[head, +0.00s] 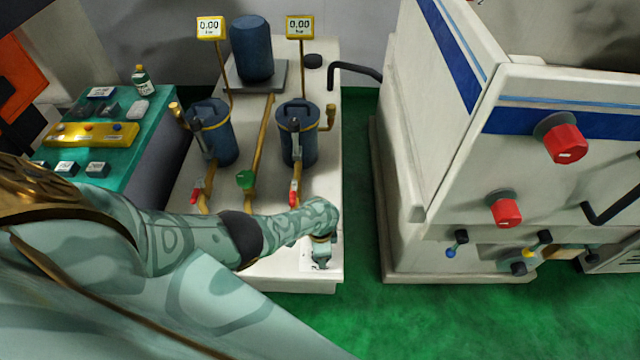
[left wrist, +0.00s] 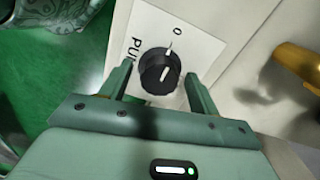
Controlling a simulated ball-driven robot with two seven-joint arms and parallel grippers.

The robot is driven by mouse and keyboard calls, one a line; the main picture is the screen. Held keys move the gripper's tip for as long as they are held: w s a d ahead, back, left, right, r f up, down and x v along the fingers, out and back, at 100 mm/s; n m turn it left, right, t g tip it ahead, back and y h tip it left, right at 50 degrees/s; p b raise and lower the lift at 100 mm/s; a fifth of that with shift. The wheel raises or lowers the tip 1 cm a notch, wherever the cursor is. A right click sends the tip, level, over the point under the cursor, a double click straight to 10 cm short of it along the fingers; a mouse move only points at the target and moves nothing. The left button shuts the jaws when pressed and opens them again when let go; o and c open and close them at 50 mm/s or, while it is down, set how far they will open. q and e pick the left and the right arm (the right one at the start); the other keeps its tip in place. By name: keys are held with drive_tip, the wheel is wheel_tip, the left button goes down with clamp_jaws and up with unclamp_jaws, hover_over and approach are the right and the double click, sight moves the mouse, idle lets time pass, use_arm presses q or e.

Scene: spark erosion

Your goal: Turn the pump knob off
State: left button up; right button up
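The pump knob (left wrist: 160,72) is round and black and sits on a white label plate (left wrist: 196,49) with partly hidden lettering and a "0". A short white line shows on the knob; I cannot tell its exact setting. My left gripper (left wrist: 157,72) is open, with one finger on each side of the knob and small gaps visible. In the head view my left gripper (head: 321,246) is over the label plate (head: 308,262) at the front right corner of the white pump bench (head: 270,274); the knob is hidden there. My right gripper is not in view.
A white machine cabinet (head: 540,185) with red switches is at the right. Green floor (head: 360,300) lies between.

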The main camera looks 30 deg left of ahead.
use_arm(q)
drive_tip(key=shift+r, duration=0.1)
wheel_tip(320, 180, up, 16)
drive_tip(key=p, duration=1.2)
